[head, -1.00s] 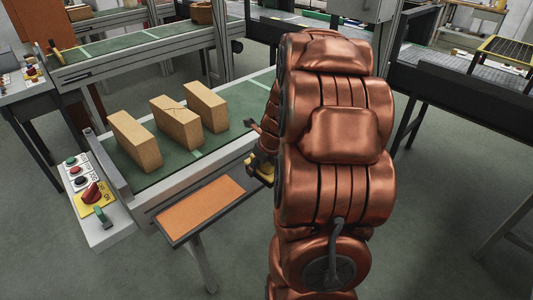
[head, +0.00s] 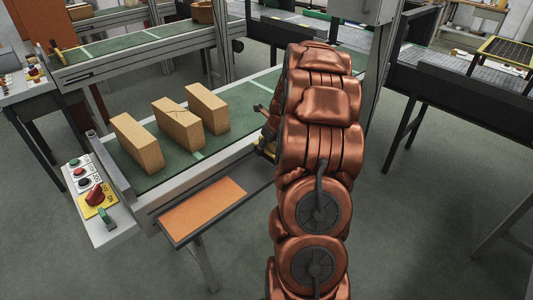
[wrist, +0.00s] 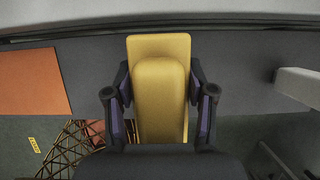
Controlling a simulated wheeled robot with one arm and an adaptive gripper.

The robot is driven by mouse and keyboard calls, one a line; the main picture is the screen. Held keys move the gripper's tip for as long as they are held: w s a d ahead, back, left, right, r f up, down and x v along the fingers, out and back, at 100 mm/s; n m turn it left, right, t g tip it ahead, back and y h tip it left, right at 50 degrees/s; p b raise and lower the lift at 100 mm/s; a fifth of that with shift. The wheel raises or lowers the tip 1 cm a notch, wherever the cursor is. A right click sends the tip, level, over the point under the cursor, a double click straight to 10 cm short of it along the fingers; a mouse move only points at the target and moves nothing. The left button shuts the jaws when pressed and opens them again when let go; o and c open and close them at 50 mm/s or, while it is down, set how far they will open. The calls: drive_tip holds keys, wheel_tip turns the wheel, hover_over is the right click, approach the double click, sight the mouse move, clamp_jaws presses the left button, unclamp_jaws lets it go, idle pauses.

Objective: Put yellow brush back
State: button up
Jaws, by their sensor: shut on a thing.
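The yellow brush (wrist: 160,90) is in the middle of the wrist view, with a raised block on a wider flat back. My gripper (wrist: 160,100) is shut on it, with one dark finger against each side. The brush's far end overlaps the dark grey shelf (wrist: 240,75) in the wrist view; I cannot tell whether it touches it. In the head view my copper arm hides most of the gripper, and only a bit of yellow (head: 268,148) shows at the arm's left edge, by the conveyor's front side.
An orange pad (head: 203,208) lies on the narrow shelf in front of the green conveyor (head: 145,180). Three tan bricks (head: 137,143) stand on the belt. A control panel (head: 92,200) with buttons and a red knob is at the left. Open floor lies in front.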

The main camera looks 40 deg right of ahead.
sight(266, 154)
drive_tip(key=shift+f+p, duration=0.45)
drive_tip(key=shift+f, duration=1.35)
drive_tip(key=o, duration=1.2)
drive_tip(key=shift+f, duration=0.1)
